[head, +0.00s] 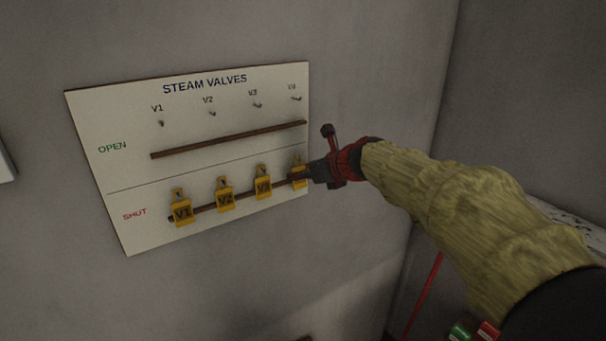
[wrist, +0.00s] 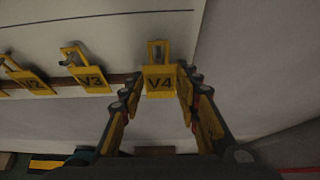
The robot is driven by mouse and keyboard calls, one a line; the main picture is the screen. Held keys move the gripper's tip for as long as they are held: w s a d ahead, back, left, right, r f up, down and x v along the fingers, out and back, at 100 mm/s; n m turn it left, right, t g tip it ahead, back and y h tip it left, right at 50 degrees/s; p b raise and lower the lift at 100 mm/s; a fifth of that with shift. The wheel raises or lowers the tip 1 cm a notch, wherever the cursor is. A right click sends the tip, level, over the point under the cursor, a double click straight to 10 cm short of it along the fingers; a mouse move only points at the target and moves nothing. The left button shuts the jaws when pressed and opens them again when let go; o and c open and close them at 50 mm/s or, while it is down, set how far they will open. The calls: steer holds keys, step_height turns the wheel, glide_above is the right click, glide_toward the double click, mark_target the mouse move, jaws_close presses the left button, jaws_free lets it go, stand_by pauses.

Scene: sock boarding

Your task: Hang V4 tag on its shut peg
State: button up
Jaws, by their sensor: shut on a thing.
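The yellow V4 tag (wrist: 160,83) sits upright between my fingers in the wrist view, its slotted top above the lettering. My gripper (head: 304,173) is shut on it at the right end of the SHUT row. In the head view the V4 tag (head: 298,162) is partly hidden by my fingers. The white STEAM VALVES board (head: 130,175) is on the wall. The V4 shut peg is mostly hidden by the tag, and I cannot tell whether it passes through the slot.
The V1 tag (head: 182,212), V2 tag (head: 225,198) and V3 tag (head: 263,185) hang in the SHUT row along a brown rail. The OPEN row's pegs above its brown rail (head: 230,139) are bare. Plain wall lies right of the board.

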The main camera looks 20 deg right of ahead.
steer(key=o, duration=0.8)
steer(key=shift+o, duration=0.2)
steer(key=v, duration=1.2)
steer(key=s+a+f+n+g+h+b, duration=0.1)
steer(key=s+f+n+g+b, duration=0.1)
steer(key=s+f+n+b, duration=0.5)
steer(key=s+a+f+n+g+h+b, duration=0.1)
steer(key=s+f+n+b, duration=0.6)
steer(key=s+f+n, duration=0.6)
steer(key=s+a+f+n+g+h+b, duration=0.1)
steer(key=s+f+n+b, duration=0.7)
steer(key=f, duration=1.3)
steer(key=shift+s+a+f+n+g+h, duration=0.3)
steer(key=shift+s+n+g, duration=0.6)
steer(key=shift+n, duration=1.3)
